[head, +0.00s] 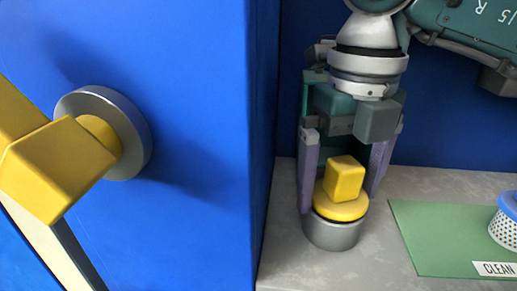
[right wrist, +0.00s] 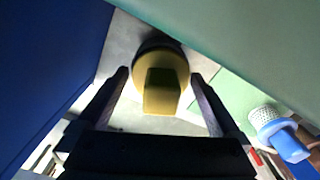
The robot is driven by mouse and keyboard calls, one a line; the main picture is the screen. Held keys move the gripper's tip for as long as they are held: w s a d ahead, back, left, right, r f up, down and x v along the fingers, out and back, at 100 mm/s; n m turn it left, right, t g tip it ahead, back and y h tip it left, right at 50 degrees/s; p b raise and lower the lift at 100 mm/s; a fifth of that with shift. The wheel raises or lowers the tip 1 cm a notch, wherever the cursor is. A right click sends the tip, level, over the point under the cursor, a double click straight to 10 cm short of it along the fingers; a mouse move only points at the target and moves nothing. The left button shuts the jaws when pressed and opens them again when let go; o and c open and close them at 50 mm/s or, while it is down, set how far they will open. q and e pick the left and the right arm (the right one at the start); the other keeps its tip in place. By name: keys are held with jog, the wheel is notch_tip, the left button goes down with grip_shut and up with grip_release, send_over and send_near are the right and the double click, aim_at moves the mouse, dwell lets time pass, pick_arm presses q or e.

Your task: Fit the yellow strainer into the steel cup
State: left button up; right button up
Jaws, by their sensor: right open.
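The yellow strainer, with a block-shaped grip (head: 345,179) on a round rim (head: 341,207), sits on top of the steel cup (head: 333,233), upright and roughly centred. Any mesh below the rim is hidden. My right gripper (head: 339,201) points down with its fingers apart on either side of the strainer's grip, not closed on it. In the right wrist view the yellow strainer (right wrist: 162,86) shows between the open fingers (right wrist: 160,76), with a gap on each side. My left gripper is not in view.
A green mat (head: 425,240) marked CLEAN lies to the right on the grey counter (head: 290,260). A white meshed strainer with a blue rim (head: 507,226) stands on it. A blue panel (head: 210,60) with a large yellow handle (head: 60,165) fills the left, close beside the cup.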

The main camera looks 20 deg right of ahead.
jog(key=shift+r, duration=0.35)
notch_tip(320, 180, up, 8)
jog(key=shift+f+p, duration=0.25)
jog(key=shift+p, duration=0.9)
